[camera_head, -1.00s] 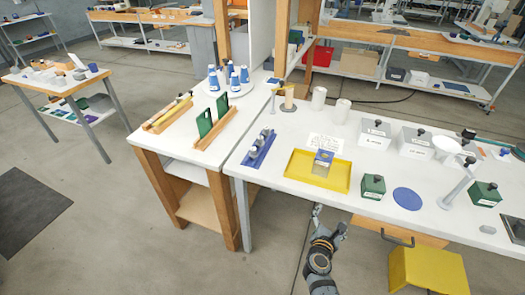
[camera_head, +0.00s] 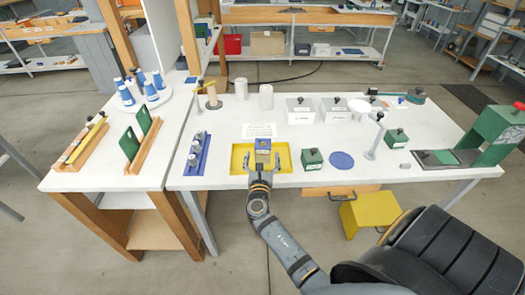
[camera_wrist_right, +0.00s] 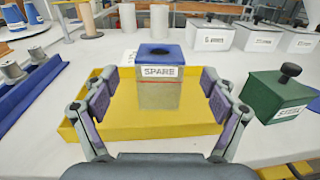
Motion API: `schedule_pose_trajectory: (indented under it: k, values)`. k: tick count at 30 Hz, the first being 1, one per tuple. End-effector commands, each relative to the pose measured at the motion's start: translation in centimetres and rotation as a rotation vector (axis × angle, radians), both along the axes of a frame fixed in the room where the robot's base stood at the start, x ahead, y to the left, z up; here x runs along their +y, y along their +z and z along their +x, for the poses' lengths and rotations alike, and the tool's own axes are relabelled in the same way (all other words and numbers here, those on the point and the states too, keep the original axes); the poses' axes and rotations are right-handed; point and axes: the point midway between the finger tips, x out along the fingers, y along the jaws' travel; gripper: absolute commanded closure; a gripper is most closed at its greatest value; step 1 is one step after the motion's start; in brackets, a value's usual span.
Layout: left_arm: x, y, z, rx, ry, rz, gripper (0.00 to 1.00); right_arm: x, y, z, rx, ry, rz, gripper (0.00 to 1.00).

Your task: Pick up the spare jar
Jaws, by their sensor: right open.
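The spare jar (camera_wrist_right: 159,76) has a blue lid, a white label reading SPARE and a clear lower body. It stands upright in the yellow tray (camera_wrist_right: 190,123). In the head view the jar (camera_head: 263,146) is near the middle of the yellow tray (camera_head: 286,153). My right gripper (camera_wrist_right: 156,88) is open, with one finger on each side of the jar and visible gaps between the fingers and the jar. It also shows in the head view (camera_head: 263,160) at the tray's front edge. My left gripper is not in view.
A green box with a black knob (camera_head: 312,159) stands right of the tray. A blue rack with grey spools (camera_head: 196,155) is to the left. White labelled boxes (camera_head: 300,110) stand behind.

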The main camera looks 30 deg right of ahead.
Motion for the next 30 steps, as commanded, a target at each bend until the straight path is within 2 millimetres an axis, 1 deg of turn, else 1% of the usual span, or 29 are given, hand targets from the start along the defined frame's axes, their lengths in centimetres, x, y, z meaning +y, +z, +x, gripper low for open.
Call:
schedule_pose_trajectory:
  k: [1, 2, 3, 6, 9, 14, 17, 27, 28, 30]
  values:
    - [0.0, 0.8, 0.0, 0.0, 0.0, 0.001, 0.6, -0.6, 0.8, 0.8, -0.001, 0.0, -0.005, 0.15]
    - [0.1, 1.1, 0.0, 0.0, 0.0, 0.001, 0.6, -0.9, 0.9, 1.3, -0.002, 0.0, -0.005, 0.15]
    - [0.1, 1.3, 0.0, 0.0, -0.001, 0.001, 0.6, -1.4, 0.9, 1.9, -0.002, 0.0, -0.004, 0.15]
    - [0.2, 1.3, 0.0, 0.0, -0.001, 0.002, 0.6, -2.1, 0.5, 2.9, 0.0, 0.0, -0.003, 0.15]
    - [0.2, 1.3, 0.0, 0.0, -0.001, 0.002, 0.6, -2.4, 0.4, 3.3, -0.001, 0.0, 0.0, 0.15]
    - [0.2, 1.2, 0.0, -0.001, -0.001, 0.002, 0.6, -2.4, 0.3, 3.3, -0.001, 0.0, 0.001, 0.15]
    - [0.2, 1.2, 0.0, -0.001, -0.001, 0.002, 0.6, -2.4, 0.3, 3.3, -0.001, 0.0, 0.001, 0.26]
    - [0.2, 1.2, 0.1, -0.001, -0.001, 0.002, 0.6, -2.4, 0.3, 3.3, -0.001, 0.0, 0.001, 0.72]
    - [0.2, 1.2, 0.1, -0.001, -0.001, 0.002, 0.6, -2.4, 0.3, 3.3, -0.001, 0.0, 0.0, 0.74]
    - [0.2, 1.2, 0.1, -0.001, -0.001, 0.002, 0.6, -2.4, 0.3, 3.3, -0.001, 0.0, 0.0, 0.74]
